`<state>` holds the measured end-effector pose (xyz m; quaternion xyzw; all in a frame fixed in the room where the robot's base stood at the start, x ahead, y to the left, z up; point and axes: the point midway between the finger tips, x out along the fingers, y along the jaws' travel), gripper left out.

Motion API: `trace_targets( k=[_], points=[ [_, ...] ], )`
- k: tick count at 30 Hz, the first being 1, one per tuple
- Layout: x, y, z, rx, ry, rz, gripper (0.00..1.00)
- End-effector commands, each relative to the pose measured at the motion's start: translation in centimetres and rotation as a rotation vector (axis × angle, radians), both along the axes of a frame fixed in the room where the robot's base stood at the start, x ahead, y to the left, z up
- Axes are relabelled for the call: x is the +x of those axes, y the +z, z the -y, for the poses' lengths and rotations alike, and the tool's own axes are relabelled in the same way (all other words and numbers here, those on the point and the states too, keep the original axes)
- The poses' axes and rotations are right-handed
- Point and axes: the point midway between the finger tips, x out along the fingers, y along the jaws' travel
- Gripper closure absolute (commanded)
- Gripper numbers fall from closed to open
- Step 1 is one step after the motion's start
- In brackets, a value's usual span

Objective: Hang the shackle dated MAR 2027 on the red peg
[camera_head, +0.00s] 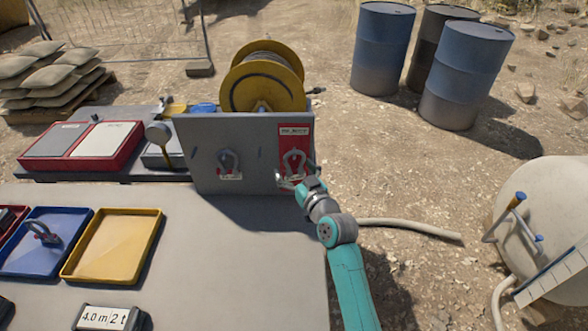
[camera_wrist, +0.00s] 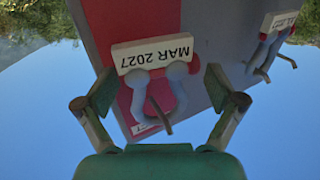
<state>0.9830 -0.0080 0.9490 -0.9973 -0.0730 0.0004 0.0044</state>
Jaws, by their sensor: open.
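The shackle tagged MAR 2027 (camera_wrist: 178,92) hangs in front of the red panel in the wrist view, which shows it upside down. A thin peg (camera_wrist: 160,116) passes through its bow. In the head view the shackle (camera_head: 294,160) is on the red panel (camera_head: 306,136) at the board's right end. My gripper (camera_wrist: 160,92) is open, with one finger on each side of the shackle and gaps between. In the head view my gripper (camera_head: 299,186) is just below and in front of it. A second tagged shackle (camera_head: 228,160) hangs on the board's grey part.
The grey upright board (camera_head: 205,145) stands at the table's back edge. A blue tray (camera_head: 60,228) holds another shackle (camera_head: 42,232); the yellow tray (camera_head: 115,240) is empty. A hose reel (camera_head: 240,85) stands behind the board. The table's middle is clear.

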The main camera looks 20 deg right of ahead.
Motion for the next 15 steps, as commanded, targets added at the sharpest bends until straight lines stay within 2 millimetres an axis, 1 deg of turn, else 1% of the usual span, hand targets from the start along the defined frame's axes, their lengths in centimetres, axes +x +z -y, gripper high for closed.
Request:
trace_targets(
  k=[4,7,11,15],
  points=[
    [-0.5,0.0,0.1,0.0,-0.001,0.001,0.07],
    [-1.7,0.0,0.3,0.0,-0.002,0.001,0.07],
    [-4.0,-0.1,0.7,0.0,-0.002,-0.001,0.07],
    [-6.7,-0.1,1.1,0.001,-0.002,-0.001,0.07]
  ],
)
